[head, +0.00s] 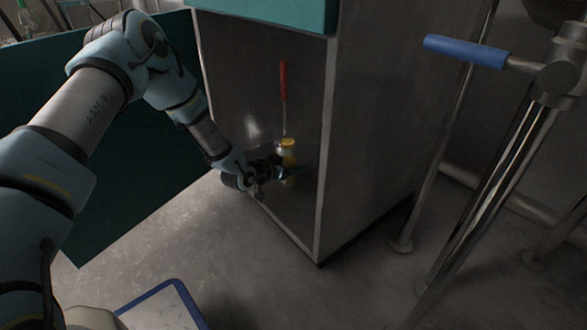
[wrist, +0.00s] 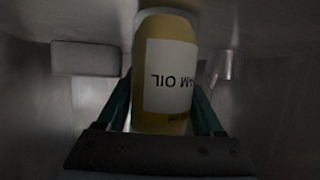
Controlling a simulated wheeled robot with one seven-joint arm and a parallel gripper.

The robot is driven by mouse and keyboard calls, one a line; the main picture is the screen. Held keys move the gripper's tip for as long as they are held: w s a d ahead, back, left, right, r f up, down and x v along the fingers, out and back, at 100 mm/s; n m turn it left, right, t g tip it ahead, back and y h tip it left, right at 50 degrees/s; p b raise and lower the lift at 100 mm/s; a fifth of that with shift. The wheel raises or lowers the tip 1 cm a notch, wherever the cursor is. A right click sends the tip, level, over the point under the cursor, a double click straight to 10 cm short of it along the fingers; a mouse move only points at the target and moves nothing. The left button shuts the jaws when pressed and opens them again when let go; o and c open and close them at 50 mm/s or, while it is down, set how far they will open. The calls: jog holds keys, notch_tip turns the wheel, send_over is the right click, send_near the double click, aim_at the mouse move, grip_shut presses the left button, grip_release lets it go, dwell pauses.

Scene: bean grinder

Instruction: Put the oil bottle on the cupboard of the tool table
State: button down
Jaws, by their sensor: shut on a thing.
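The oil bottle (wrist: 165,70) is yellow with a white label whose lettering appears upside down in the wrist view. In the head view the bottle (head: 289,159) is small, with a yellow cap, and stands roughly upright inside the open cupboard (head: 327,150). My gripper (head: 283,172) reaches in through the cupboard's open front at a low height. In the wrist view my gripper (wrist: 165,115) has its two green fingers on either side of the bottle, shut on it. I cannot tell whether the bottle's base touches the cupboard floor.
A red-handled tool (head: 283,82) stands inside the cupboard behind the bottle. The teal cupboard door (head: 130,150) is swung open to the left, behind my arm. A metal stand with a blue handle (head: 466,51) is on the right. A blue-edged tray (head: 160,305) lies at the bottom.

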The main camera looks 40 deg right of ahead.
jog(key=shift+c, duration=0.2)
grip_release()
jog(key=shift+r, duration=0.15)
jog(key=p+v, duration=0.5)
jog(key=v, duration=0.7)
